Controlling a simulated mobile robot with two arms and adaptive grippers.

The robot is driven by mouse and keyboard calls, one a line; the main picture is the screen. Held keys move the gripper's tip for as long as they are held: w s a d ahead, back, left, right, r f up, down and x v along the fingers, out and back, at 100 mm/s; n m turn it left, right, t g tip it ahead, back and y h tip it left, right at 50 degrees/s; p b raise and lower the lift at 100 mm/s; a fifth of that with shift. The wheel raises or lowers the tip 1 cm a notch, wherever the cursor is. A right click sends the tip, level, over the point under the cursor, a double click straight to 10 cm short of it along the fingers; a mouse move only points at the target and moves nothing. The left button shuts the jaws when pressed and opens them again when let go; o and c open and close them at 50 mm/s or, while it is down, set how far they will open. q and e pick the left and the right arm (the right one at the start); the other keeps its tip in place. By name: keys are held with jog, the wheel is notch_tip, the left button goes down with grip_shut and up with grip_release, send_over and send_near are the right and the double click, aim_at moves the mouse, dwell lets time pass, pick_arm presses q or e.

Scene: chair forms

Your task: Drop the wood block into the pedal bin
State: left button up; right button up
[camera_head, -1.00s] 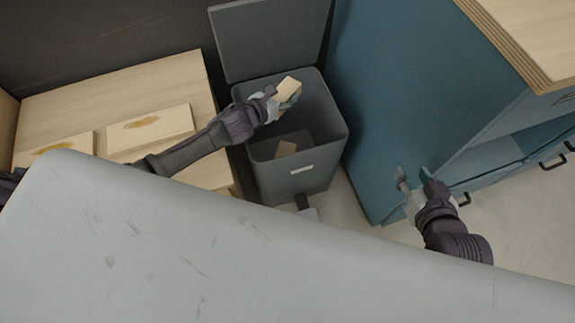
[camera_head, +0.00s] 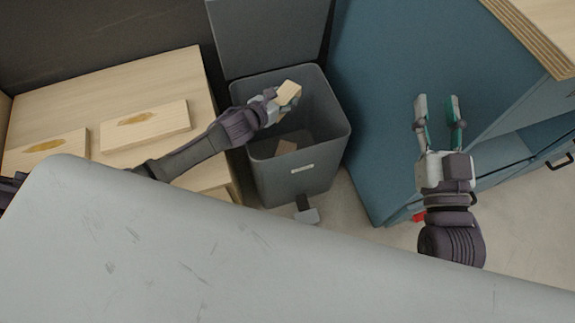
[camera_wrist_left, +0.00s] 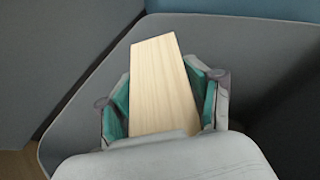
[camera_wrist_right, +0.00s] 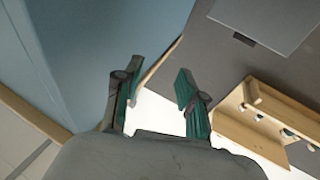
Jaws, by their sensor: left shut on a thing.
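The wood block (camera_head: 289,93) is pale and held in my left gripper (camera_head: 278,100), over the opening of the pedal bin (camera_head: 300,178). In the left wrist view the block (camera_wrist_left: 163,85) sits between the teal finger pads of my left gripper (camera_wrist_left: 163,98), with the bin's rim behind it. The grey bin stands with its lid (camera_head: 268,35) raised. A brownish piece (camera_head: 286,146) shows inside the bin. My right gripper (camera_head: 437,108) is open and empty, in front of the blue cabinet; its parted fingers also show in the right wrist view (camera_wrist_right: 155,95).
A wooden drawer unit (camera_head: 140,95) stands left of the bin. The blue cabinet (camera_head: 385,150) stands close on the bin's right. A grey surface (camera_head: 180,250) fills the foreground. The bin's pedal (camera_head: 306,214) shows at its front.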

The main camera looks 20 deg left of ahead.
pick_arm(q)
jog(key=shift+f, duration=0.15)
pick_arm(e)
jog(key=shift+s+r+t, duration=0.15)
jog(key=shift+r+t, duration=0.35)
jog(key=shift+r, duration=0.2)
pick_arm(q)
jog(key=o, duration=1.4)
jog(key=shift+c, duration=0.2)
jog(key=shift+s, duration=0.1)
jog(key=shift+s+a, duration=0.2)
jog(key=shift+s, duration=0.1)
jog(key=v, duration=1.1)
jog(key=shift+s, duration=0.1)
